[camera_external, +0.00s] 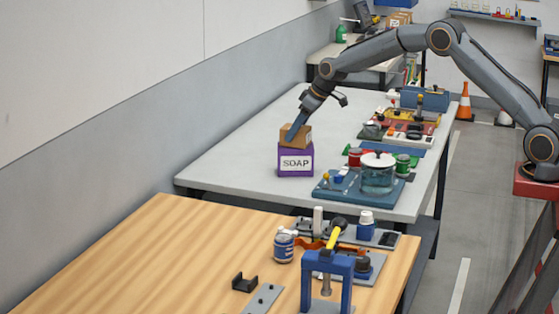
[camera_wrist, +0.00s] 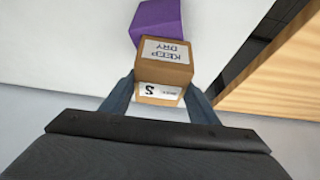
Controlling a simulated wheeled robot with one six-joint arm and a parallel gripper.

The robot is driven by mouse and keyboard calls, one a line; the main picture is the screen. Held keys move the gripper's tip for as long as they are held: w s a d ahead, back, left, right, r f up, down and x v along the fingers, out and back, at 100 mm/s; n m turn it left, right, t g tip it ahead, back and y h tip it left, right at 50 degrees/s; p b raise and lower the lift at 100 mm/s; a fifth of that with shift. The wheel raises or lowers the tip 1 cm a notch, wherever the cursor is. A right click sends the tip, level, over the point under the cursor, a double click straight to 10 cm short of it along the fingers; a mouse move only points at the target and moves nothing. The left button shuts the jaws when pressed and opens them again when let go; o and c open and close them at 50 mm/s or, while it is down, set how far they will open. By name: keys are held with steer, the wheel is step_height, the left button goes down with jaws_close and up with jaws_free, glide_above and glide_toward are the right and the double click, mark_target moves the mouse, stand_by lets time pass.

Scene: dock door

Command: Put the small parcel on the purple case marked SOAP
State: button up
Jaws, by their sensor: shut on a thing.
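The small parcel (camera_external: 291,136) is a brown cardboard box. In the wrist view the parcel (camera_wrist: 165,62) has a label reading KEEP DRY, and it sits between the two fingers of my gripper (camera_wrist: 160,97). My gripper (camera_external: 294,130) reaches down from above and is shut on the parcel. The purple case marked SOAP (camera_external: 296,163) stands on the grey table, directly below the parcel in the external view. Part of the purple case (camera_wrist: 157,18) shows beyond the parcel in the wrist view. I cannot tell whether the parcel touches the case top.
The grey table (camera_external: 235,165) is clear left of the case. A blue tray (camera_external: 335,191) with a glass pot (camera_external: 377,175) is close on the right. A wooden bench (camera_external: 190,250) with a blue press (camera_external: 328,275) stands in front.

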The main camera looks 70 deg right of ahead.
steer(key=shift+f, duration=0.15)
steer(key=o, duration=1.2)
steer(key=shift+c, duration=0.2)
steer(key=shift+s+r, duration=0.1)
steer(key=shift+r, duration=0.25)
steer(key=b+v, duration=0.3)
steer(key=v, duration=0.8)
steer(key=shift+s+r, duration=0.15)
steer(key=shift+r, duration=0.1)
